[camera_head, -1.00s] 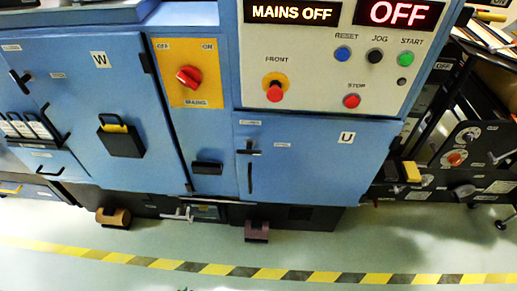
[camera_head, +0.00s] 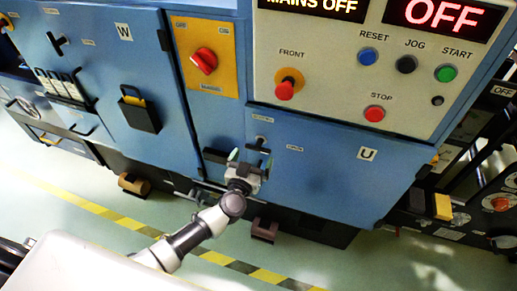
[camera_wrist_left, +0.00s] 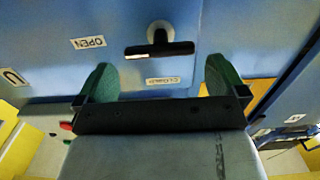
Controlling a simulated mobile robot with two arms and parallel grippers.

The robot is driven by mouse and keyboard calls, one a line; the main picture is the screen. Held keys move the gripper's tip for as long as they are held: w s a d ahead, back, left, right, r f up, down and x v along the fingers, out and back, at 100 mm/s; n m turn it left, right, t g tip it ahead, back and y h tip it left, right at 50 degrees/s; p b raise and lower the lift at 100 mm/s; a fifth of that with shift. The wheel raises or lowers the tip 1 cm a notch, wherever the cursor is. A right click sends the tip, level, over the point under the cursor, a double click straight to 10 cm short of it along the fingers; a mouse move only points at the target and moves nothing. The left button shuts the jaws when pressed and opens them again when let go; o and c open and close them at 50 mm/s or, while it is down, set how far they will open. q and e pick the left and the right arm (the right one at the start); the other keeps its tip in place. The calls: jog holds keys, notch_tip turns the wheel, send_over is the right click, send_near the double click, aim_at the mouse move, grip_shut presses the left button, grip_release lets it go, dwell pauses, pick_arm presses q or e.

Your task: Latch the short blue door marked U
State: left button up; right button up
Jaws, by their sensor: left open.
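The short blue door (camera_head: 330,181) marked U is at the right of the blue cabinet front in the head view. It looks flush with the frame. Its black T-shaped latch handle (camera_wrist_left: 160,48) lies crosswise in the left wrist view, its pale-tipped end toward the OPEN label (camera_wrist_left: 88,42). A second label (camera_wrist_left: 163,81), apparently CLOSED, sits beside the handle. My left gripper (camera_head: 250,160) is open in front of the latch, and its green-padded fingers (camera_wrist_left: 160,76) are either side of the handle's line, not gripping it. The gripper partly hides the latch in the head view. My right gripper is out of view.
The red MAINS switch (camera_head: 204,61) is above left of the door. The button panel (camera_head: 365,70) is above it, with a red FRONT knob (camera_head: 285,89). Door W (camera_head: 95,90) is to the left. A brown floor pedal (camera_head: 265,230) sits below. The striped floor in front is open.

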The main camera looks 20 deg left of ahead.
aim_at(257, 150)
pick_arm(q)
jog(key=shift+w+d+b, duration=0.1)
jog(key=shift+w+b, duration=0.3)
jog(key=shift+w, duration=2)
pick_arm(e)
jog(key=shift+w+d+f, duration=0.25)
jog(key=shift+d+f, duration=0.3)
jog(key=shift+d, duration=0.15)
pick_arm(q)
jog(key=c, duration=0.6)
jog(key=shift+c, duration=0.2)
